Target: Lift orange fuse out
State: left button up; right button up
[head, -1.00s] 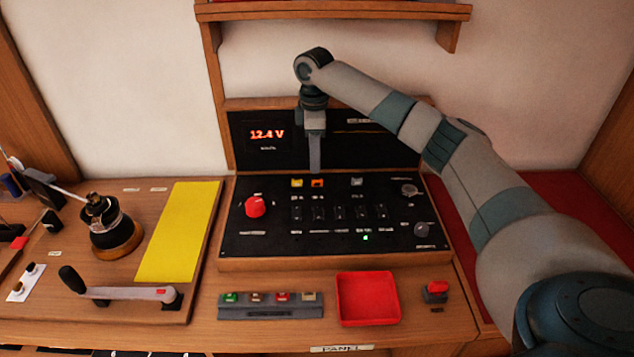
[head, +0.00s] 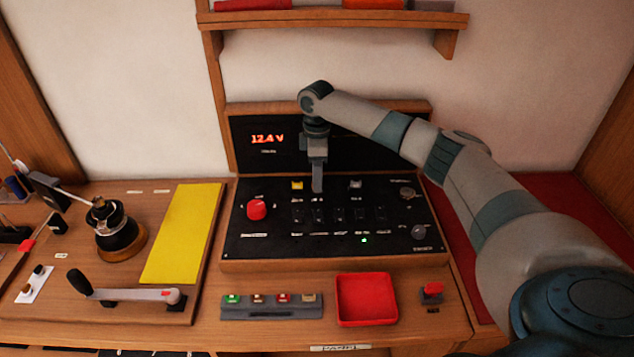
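My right gripper (head: 317,188) points straight down over the top row of the black fuse panel (head: 280,238). Its fingers cover the place just right of the yellow fuse (head: 297,185), and the orange fuse is hidden behind them. I cannot tell whether the fingers are open, or shut on the fuse. A pale fuse (head: 355,184) sits further right in the same row. My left gripper is not in view.
A red tray (head: 366,321) and a grey rack (head: 272,313) of several coloured fuses stand in front of the panel. A red knob (head: 256,209) is on the panel's left. A crank handle (head: 125,293) and yellow mat (head: 180,235) lie left. A shelf (head: 335,20) is above.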

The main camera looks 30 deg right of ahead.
jog(key=shift+f, duration=0.2)
dwell(0.3)
grip_shut()
jog(key=shift+r, duration=0.2)
